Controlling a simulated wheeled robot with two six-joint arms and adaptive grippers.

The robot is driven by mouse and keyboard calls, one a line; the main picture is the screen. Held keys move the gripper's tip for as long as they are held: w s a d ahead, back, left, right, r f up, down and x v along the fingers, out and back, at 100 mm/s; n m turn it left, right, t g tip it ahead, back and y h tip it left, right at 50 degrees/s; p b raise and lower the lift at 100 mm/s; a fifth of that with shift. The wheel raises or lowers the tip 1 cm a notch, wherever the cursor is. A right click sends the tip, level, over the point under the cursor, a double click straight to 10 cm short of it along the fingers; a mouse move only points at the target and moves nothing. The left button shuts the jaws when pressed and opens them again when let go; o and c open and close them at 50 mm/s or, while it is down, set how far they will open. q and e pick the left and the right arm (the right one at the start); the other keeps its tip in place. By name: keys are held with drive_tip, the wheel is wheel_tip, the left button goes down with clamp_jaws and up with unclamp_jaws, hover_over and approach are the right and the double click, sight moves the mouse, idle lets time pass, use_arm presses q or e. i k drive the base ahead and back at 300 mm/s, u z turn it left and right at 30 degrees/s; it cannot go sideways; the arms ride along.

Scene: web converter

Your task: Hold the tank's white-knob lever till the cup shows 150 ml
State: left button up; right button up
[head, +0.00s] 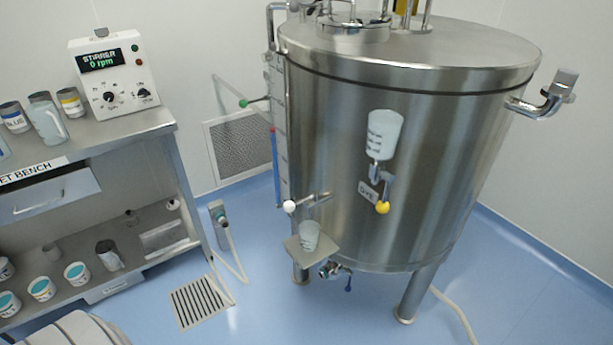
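The large steel tank (420,150) stands on legs right of centre. Its white-knob lever (289,206) sticks out from the tank's lower left side, the white ball at its left end. A small translucent cup (310,233) stands upright on a metal shelf (325,254) just below and right of the knob. The cup's marks and level are too small to read. Neither of my grippers is in view, and nothing touches the lever or the cup.
A graduated tube (275,160) shows blue on the tank's left. A labelled translucent vessel (383,135) sits above a yellow knob (382,207). A blue-handled valve (336,270) is under the tank. The left bench (110,135) carries cups and a stirrer box (113,72). Floor between is mostly clear.

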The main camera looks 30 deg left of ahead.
sight(289, 206)
drive_tip(key=u, duration=1.05)
drive_tip(key=k, duration=0.65)
drive_tip(key=z, duration=0.45)
drive_tip(key=i, duration=1.4)
drive_tip(key=u, duration=0.5)
